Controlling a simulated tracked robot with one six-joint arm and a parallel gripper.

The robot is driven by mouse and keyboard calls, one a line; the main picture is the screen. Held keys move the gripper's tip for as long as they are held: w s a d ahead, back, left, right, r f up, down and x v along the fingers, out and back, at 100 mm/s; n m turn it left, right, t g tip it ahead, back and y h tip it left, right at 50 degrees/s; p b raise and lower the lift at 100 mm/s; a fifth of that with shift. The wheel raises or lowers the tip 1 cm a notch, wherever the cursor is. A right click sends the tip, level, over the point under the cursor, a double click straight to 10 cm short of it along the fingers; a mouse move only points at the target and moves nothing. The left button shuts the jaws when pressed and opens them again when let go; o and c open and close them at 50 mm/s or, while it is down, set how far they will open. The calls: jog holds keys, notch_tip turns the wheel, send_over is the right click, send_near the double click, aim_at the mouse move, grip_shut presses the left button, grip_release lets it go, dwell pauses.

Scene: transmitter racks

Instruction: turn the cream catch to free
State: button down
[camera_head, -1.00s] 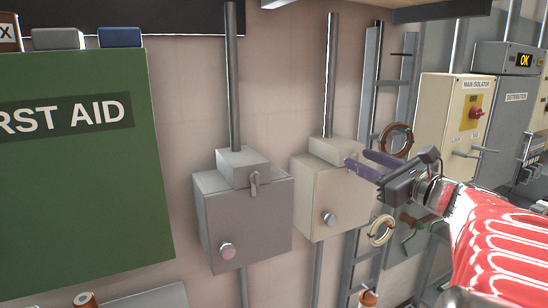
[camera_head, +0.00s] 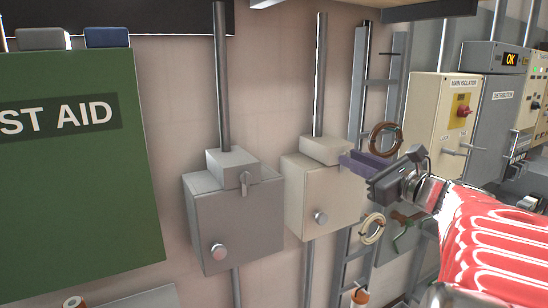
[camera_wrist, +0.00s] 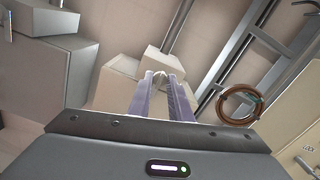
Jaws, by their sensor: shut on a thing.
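The cream box (camera_head: 318,200) hangs on the wall with a smaller cream block (camera_head: 325,151) on top and a round knob (camera_head: 320,217) low on its front. My gripper (camera_head: 352,163) reaches in from the right to the front of that upper block. In the wrist view the purple fingers (camera_wrist: 162,88) are close together around a small pale catch (camera_wrist: 159,75), of which only the rounded top shows. The fingers hide the rest, so its angle cannot be told. The cream box also shows in the wrist view (camera_wrist: 115,90).
A grey box (camera_head: 236,225) with its own catch (camera_head: 244,182) hangs to the left, beside a green first aid cabinet (camera_head: 75,190). A ladder-like rack with a brown coil (camera_head: 384,139) and a cream coil (camera_head: 371,229) stands right. The main isolator box (camera_head: 440,125) is farther right.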

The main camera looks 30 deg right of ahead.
jog(key=shift+n, duration=0.3)
jog(key=shift+a+f+n, duration=0.1)
jog(key=shift+f+n, duration=0.05)
jog(key=shift+n, duration=4.15)
jog(key=shift+a+f+n, duration=0.1)
jog(key=shift+f+n, duration=0.05)
jog(key=shift+n, duration=4.15)
jog(key=c, duration=1.9)
grip_release()
jog(key=shift+o, duration=1.4)
jog(key=shift+d+r, duration=0.1)
jog(key=shift+d, duration=0.05)
